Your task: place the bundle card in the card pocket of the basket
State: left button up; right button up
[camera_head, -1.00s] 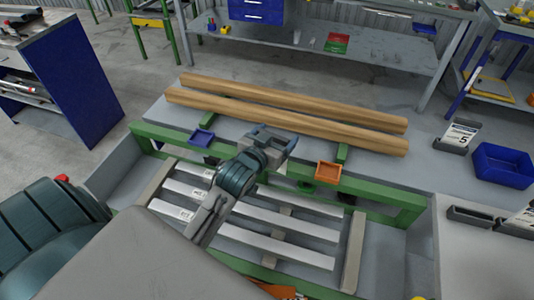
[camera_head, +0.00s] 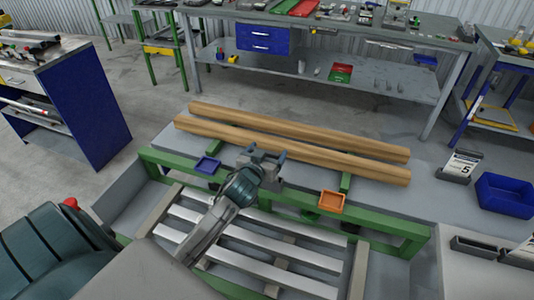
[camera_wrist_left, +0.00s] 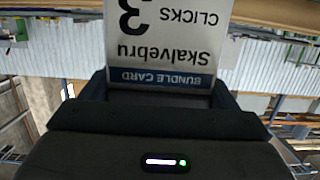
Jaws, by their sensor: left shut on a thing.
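My left gripper (camera_head: 265,157) is above the green frame (camera_head: 385,232), close to the near wooden beam in the head view. In the left wrist view it is shut on the bundle card (camera_wrist_left: 165,45), a white card with a dark blue band, reading "Skalvebru", "3" and "CLICKS" upside down. I cannot make out the card in the head view. My right gripper is not in view. I cannot tell for certain which thing is the basket, and no card pocket can be picked out.
Two wooden beams (camera_head: 300,151) lie behind the gripper. A small blue tray (camera_head: 207,165) and an orange tray (camera_head: 331,201) sit on the frame. A card marked 5 (camera_head: 461,164) stands in a holder left of a blue bin (camera_head: 506,194). Pale slats (camera_head: 290,247) lie nearer.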

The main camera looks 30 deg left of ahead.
pick_arm(q)
jog(key=shift+f, duration=0.5)
jog(key=o, duration=0.9)
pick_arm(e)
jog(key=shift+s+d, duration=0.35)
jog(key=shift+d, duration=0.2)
pick_arm(q)
jog(key=shift+s+d+r, duration=0.1)
jog(key=shift+s+r, duration=0.05)
jog(key=shift+r, duration=0.05)
jog(key=b+v, duration=0.2)
jog(key=v, duration=0.9)
jog(key=shift+s+r+b, duration=0.2)
jog(key=shift+s+b, duration=0.15)
jog(key=shift+b, duration=0.05)
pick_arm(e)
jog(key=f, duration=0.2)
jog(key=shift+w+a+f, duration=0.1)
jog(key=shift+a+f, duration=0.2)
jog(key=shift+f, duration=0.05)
